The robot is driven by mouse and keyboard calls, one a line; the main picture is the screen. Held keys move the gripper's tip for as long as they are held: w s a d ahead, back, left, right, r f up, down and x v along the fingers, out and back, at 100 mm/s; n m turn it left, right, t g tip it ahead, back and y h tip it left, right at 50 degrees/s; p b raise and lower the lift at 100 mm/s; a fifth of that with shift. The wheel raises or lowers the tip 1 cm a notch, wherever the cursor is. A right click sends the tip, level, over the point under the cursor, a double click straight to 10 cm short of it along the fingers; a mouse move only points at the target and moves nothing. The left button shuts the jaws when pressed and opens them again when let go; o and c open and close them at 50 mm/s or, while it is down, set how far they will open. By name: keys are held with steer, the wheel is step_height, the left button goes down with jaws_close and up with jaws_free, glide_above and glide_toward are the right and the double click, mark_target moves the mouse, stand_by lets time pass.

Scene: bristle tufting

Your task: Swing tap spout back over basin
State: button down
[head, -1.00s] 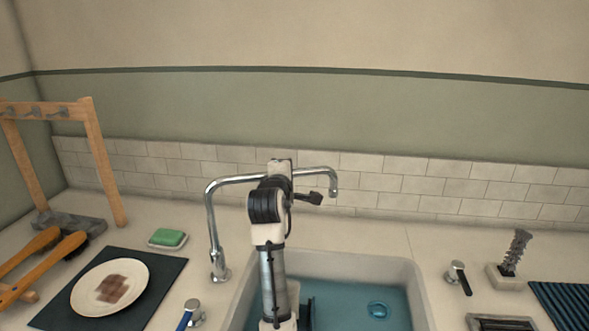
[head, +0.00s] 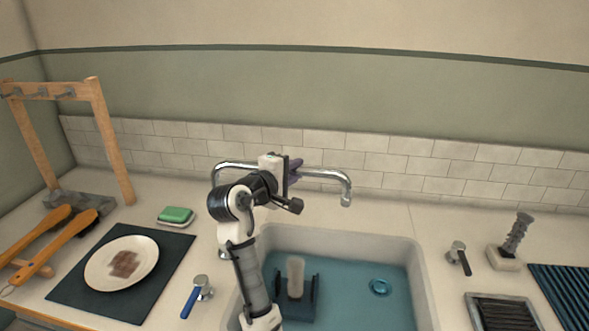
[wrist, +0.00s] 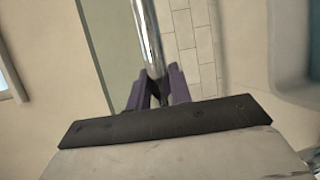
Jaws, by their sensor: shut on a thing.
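The chrome tap spout (head: 326,174) arches from its post at the basin's back left and runs right, its downturned outlet showing just above the basin's back rim. My gripper (head: 294,169) is shut on the spout about midway along it. In the wrist view, the purple fingers (wrist: 157,88) close around the chrome tube (wrist: 147,35). The white basin (head: 405,262) has a blue inside and a drain ring on the right. My arm hides most of the tap post and the basin's left part.
A blue-lever valve (head: 195,296) stands left of the basin and a dark-lever valve (head: 458,257) right of it. A dark holder (head: 313,298) with a pale cylinder stands in the basin. Green soap (head: 176,215), a plate (head: 100,270) and a wooden rack (head: 112,150) are left.

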steer(key=shift+s+f, duration=0.1)
steer(key=shift+f, duration=0.05)
steer(key=c, duration=1.6)
jaws_free()
steer(key=shift+c, duration=0.2)
steer(key=o, duration=0.4)
steer(key=shift+c, duration=0.2)
steer(key=b+v, duration=0.3)
steer(key=v, duration=1.1)
